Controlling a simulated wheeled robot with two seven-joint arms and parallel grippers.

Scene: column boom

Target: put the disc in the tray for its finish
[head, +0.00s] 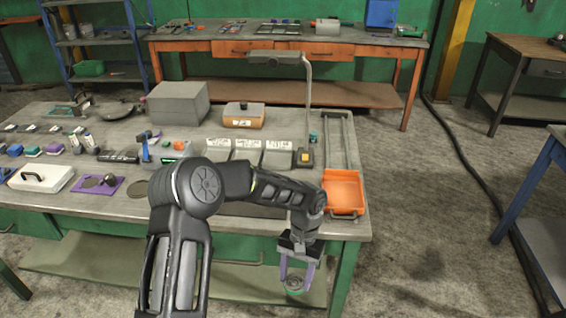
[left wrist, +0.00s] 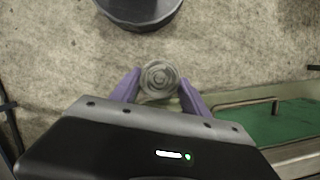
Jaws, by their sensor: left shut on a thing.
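My left gripper (head: 296,276) hangs in front of the table's right front part, with its purple fingers shut on a small grey disc (head: 294,285). In the left wrist view the disc (left wrist: 160,79) shows concentric rings and sits between the fingertips, over the concrete floor. Three pale trays with white labels, a left one (head: 218,147), a middle one (head: 247,149) and a right one (head: 277,153), stand in a row on the table; the label writing is too small to read. My arm hides part of the table before them. My right gripper is out of view.
An orange bin (head: 343,188) sits at the table's right end. A lamp (head: 307,110) rises behind the trays. A grey box (head: 179,103) and an orange-brown case (head: 243,115) stand at the back. A purple mat (head: 113,188) holds round pieces. Floor at right is open, crossed by a cable.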

